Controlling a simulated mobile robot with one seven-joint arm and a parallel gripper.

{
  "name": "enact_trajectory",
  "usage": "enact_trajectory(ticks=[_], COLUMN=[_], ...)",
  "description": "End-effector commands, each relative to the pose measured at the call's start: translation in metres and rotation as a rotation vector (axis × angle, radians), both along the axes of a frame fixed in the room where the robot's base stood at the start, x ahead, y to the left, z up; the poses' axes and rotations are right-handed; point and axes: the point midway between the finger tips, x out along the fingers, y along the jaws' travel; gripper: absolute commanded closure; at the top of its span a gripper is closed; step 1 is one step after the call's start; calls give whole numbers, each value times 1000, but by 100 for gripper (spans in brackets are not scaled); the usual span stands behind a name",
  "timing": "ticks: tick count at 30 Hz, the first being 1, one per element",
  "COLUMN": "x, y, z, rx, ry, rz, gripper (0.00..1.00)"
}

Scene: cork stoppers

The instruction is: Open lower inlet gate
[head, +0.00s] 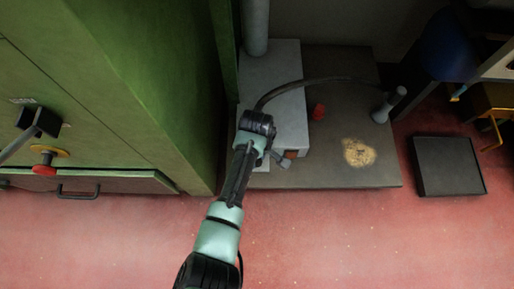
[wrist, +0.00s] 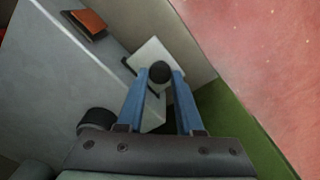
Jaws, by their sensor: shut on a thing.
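In the wrist view, a pale square plate (wrist: 151,52) sticks out from the side of a grey box (wrist: 62,75). It looks like the gate. A round black knob (wrist: 160,71) stands at the plate. My gripper (wrist: 161,76) has its two blue fingers on either side of this knob and is shut on it. The fingers hide part of the plate. In the head view, the grey box (head: 285,75) stands beside the green cabinet, and my wrist hides the knob and most of the plate.
An orange-brown piece (wrist: 88,24) sits on the box near the plate; a second dark knob (wrist: 97,120) is left of my fingers. The green cabinet (head: 180,90) stands close on the left. A black tray (head: 448,166) lies right. The red floor in front is clear.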

Motion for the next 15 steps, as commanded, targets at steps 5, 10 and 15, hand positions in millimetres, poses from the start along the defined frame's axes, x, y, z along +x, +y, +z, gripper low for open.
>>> enact_trajectory(ticks=[5, 10, 15], x=[-27, -43, -49], y=[-4, -3, -3], z=[1, -5, -11], rx=[1, 4, 6], ry=[32, 41, 44], rz=[-10, -11, -14], gripper=[100, 100, 100])
